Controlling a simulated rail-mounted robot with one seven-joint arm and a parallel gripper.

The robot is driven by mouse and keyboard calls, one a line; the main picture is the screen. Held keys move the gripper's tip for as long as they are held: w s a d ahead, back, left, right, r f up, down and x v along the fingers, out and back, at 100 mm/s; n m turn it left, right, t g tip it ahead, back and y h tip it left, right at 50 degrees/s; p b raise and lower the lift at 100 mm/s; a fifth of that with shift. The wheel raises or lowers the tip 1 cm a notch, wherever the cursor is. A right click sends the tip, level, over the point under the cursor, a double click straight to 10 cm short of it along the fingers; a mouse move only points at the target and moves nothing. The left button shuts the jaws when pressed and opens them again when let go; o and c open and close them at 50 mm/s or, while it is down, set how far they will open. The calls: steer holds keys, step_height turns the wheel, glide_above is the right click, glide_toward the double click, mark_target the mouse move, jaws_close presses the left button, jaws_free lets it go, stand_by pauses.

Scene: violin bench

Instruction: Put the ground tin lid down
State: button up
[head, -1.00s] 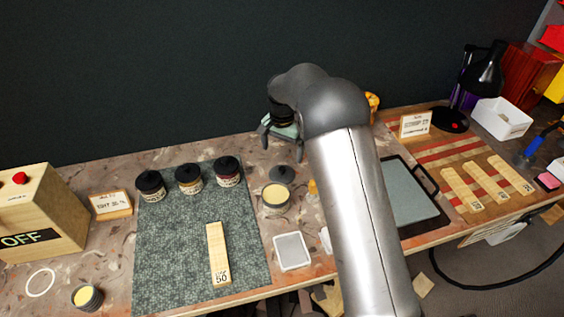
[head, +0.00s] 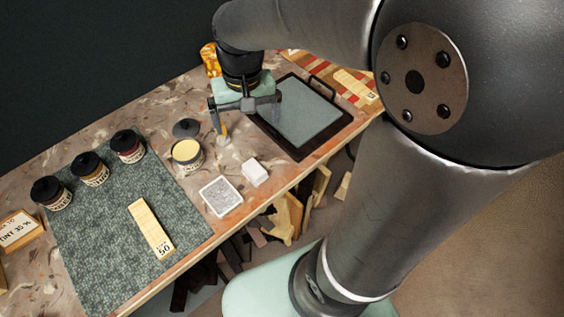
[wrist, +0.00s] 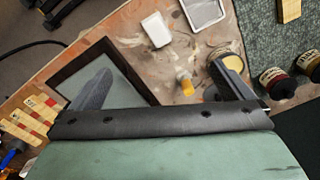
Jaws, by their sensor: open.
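The dark grey tin lid (head: 187,128) lies on the bench just behind an open tin (head: 187,163) with a pale yellow filling. My gripper (head: 246,122) is open and empty, above the bench to the right of the tin and lid. In the wrist view my open jaws (wrist: 161,75) have nothing between them but bench and a small yellow-capped bottle (wrist: 185,82) below. The tin (wrist: 227,52) shows there beyond the right finger. The lid (wrist: 211,97) is mostly hidden by that finger.
A black-rimmed tray (head: 338,128) lies right of my gripper. A white block (head: 255,172) and a pale square dish (head: 220,195) lie near the front edge. Three black-lidded jars (head: 90,169) stand on a green mat (head: 100,235) at left, with a wooden strip (head: 150,228).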

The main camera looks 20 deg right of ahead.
steer(key=s+d+f+n, duration=0.1)
steer(key=s, duration=0.5)
steer(key=s+d+f, duration=0.1)
steer(key=s, duration=0.5)
steer(key=shift+d+f+n, duration=0.4)
steer(key=shift+s, duration=0.1)
